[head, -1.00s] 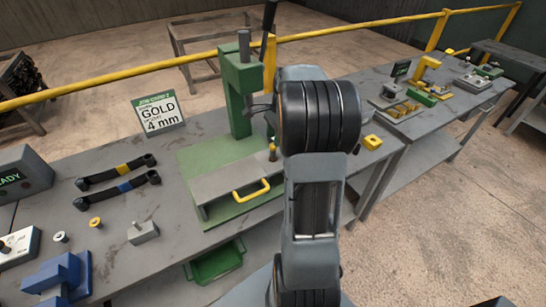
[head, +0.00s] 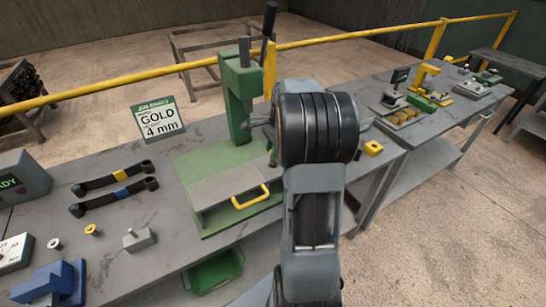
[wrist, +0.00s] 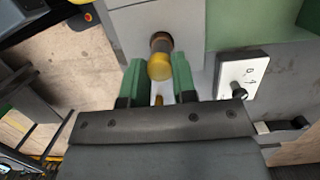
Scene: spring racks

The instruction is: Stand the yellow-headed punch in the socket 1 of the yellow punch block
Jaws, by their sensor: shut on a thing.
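The yellow-headed punch (wrist: 159,66) is between the green fingertips of my gripper (wrist: 158,78) in the wrist view, its yellow head toward the camera and a dark shank beyond. My gripper is shut on it. In the head view my arm hides most of the gripper and the punch, beside the green press.
The green press (head: 238,95) stands behind a grey plate with a yellow handle (head: 250,197). A second bench (head: 440,125) with fixtures stands at the right.

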